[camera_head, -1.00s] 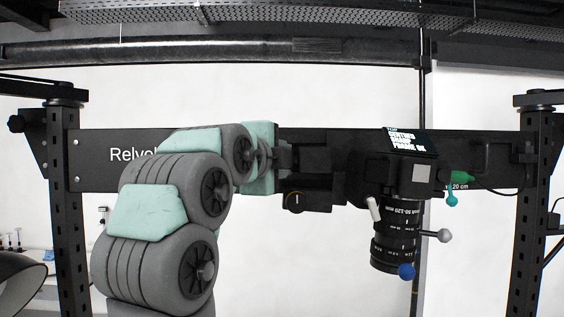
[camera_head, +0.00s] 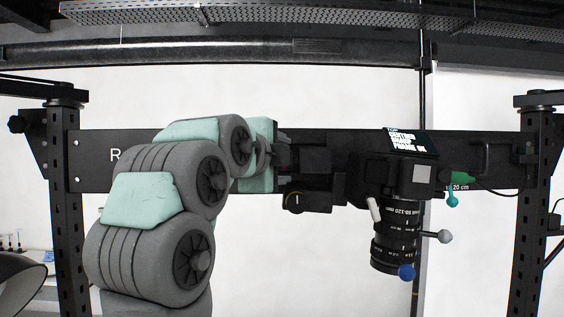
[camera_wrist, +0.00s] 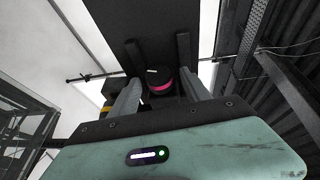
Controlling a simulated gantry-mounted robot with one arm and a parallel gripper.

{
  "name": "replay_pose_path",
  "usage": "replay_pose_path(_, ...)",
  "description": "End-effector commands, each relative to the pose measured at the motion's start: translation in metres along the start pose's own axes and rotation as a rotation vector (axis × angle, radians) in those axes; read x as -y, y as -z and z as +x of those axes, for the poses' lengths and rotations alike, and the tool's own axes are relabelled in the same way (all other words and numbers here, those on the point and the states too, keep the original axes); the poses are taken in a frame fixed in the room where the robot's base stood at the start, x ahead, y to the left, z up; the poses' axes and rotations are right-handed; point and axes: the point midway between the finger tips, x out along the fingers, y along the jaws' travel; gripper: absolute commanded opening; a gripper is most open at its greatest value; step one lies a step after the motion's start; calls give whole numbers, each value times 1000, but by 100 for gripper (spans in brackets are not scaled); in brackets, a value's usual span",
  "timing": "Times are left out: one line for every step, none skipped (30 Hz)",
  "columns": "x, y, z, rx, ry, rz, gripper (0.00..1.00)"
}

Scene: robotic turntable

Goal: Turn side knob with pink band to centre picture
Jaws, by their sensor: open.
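The side knob (camera_wrist: 155,80), dark with a pink band, shows in the wrist view between the two fingers of my gripper (camera_wrist: 160,66). The fingers stand apart on either side of it, and I cannot tell whether either touches it. In the head view my gripper (camera_head: 284,154) is at the left side of the dark camera assembly on the beam, and the pink band is hidden there.
A dark beam (camera_head: 480,150) runs between two posts. A lens (camera_head: 395,245) with blue, grey and teal ball-ended levers hangs at the right. The space below the beam's middle is clear.

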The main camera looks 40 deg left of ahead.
Motion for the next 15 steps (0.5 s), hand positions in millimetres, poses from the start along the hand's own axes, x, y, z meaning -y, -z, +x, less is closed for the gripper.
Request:
replay_pose_path(-1,0,-7,1,5,1,55)
replay_pose_path(-1,0,-12,1,7,1,55)
replay_pose_path(-2,0,-19,2,7,1,55)
replay_pose_path(-3,0,-24,2,6,2,55)
replay_pose_path(-3,-1,-31,2,5,2,55)
replay_pose_path(-3,-1,-39,3,5,1,55)
replay_pose_path(-3,-2,-46,4,6,0,55)
replay_pose_path(-4,-2,-52,4,6,1,55)
replay_pose_path(-4,-2,-60,4,4,1,55)
replay_pose_path(-4,-1,-65,3,2,1,55)
replay_pose_path(-4,-1,-71,3,2,1,55)
replay_pose_path(-3,-1,-78,3,4,1,55)
replay_pose_path(0,-1,-83,3,5,1,55)
replay_pose_path(2,-1,-87,4,6,2,55)
replay_pose_path(1,-1,-92,3,5,1,55)
